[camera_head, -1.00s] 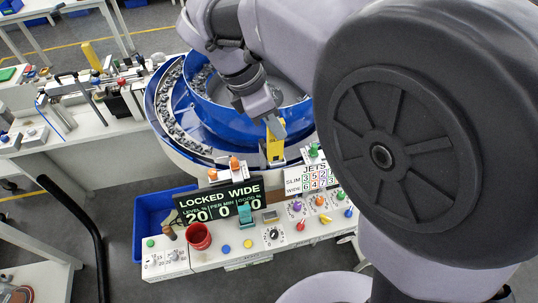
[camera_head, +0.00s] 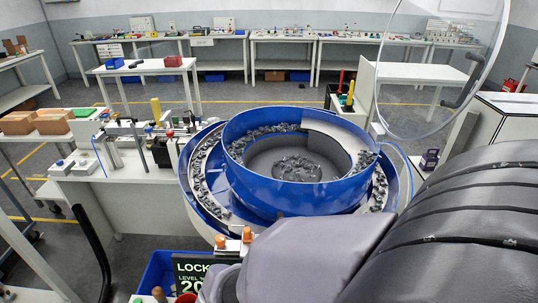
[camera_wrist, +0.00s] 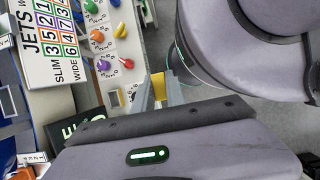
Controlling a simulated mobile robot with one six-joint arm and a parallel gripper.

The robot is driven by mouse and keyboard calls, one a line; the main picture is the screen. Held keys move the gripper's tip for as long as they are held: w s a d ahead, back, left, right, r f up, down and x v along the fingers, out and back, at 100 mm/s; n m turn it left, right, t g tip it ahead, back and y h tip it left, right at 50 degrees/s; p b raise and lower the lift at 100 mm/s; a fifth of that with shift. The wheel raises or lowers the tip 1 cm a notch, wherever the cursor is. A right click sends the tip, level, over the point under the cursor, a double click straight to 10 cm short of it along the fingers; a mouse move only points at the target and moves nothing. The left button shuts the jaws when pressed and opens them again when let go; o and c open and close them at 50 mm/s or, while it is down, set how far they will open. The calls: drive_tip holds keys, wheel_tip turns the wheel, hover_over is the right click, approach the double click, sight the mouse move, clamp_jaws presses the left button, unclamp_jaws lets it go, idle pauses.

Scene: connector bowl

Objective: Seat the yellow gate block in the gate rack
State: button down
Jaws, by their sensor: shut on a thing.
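In the wrist view the yellow gate block (camera_wrist: 158,86) is a small yellow piece between the fingertips of my gripper (camera_wrist: 166,92). The gripper is shut on it, above the front of the control panel (camera_wrist: 100,72). Only part of the block shows; its lower end is hard to make out. In the head view my arm covers the lower right, so the gripper and block are hidden there. I cannot pick out the gate rack with certainty in either view.
The blue bowl (camera_head: 230,160) with grey connectors stands mid-view. Two orange-topped pegs (camera_head: 247,234) rise at its front beside a dark display (camera_head: 190,268). A side bench (camera_head: 120,172) with fixtures and a yellow post (camera_head: 156,110) is at left. Coloured knobs (camera_wrist: 101,64) crowd the panel.

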drive_tip(key=w+a+f+b, duration=0.1)
drive_tip(key=w+f+b, duration=0.3)
drive_tip(key=w, duration=1)
drive_tip(key=shift+w+a+f, duration=0.2)
drive_tip(key=shift+w+f, duration=0.05)
drive_tip(key=shift+f, duration=0.2)
drive_tip(key=shift+f, duration=0.15)
drive_tip(key=c, duration=1.4)
unclamp_jaws()
drive_tip(key=shift+o, duration=0.2)
